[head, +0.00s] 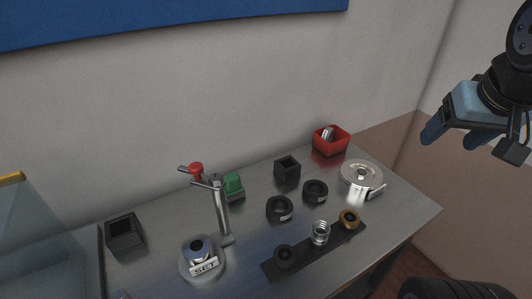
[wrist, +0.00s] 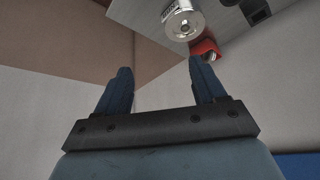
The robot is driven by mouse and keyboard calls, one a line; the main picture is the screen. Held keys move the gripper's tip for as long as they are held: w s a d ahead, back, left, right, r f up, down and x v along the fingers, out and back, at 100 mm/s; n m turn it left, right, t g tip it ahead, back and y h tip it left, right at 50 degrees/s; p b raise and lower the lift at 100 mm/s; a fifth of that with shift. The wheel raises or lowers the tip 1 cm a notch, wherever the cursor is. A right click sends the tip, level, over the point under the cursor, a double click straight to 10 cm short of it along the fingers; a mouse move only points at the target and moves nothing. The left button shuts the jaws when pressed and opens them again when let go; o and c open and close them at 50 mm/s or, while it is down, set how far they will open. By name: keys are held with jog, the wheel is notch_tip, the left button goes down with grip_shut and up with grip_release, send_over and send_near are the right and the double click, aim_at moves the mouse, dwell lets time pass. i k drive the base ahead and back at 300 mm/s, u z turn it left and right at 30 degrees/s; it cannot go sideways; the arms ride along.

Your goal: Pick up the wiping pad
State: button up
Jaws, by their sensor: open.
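I cannot clearly tell which thing is the wiping pad. A green block (head: 233,184) on a dark base stands near the back of the metal table (head: 398,211), behind the metal post; it may be the pad, but its surface is too small to tell. My gripper (head: 453,139) is open and empty in the head view, high at the right, beyond the table's right end and far from the green block. In the wrist view my gripper (wrist: 160,66) shows two blue fingers apart with nothing between them.
Black boxes (head: 125,237), black rings (head: 279,208), a dark strip with fittings (head: 299,257), a silver disc (head: 361,177) and a red bin (head: 331,141) crowd the table. Glass (head: 45,245) stands left.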

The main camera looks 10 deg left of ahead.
aim_at(234, 188)
jog(key=u, duration=1.1)
jog(key=k, duration=0.5)
jog(key=u, duration=0.3)
jog(key=i, duration=0.5)
jog(key=z, duration=0.05)
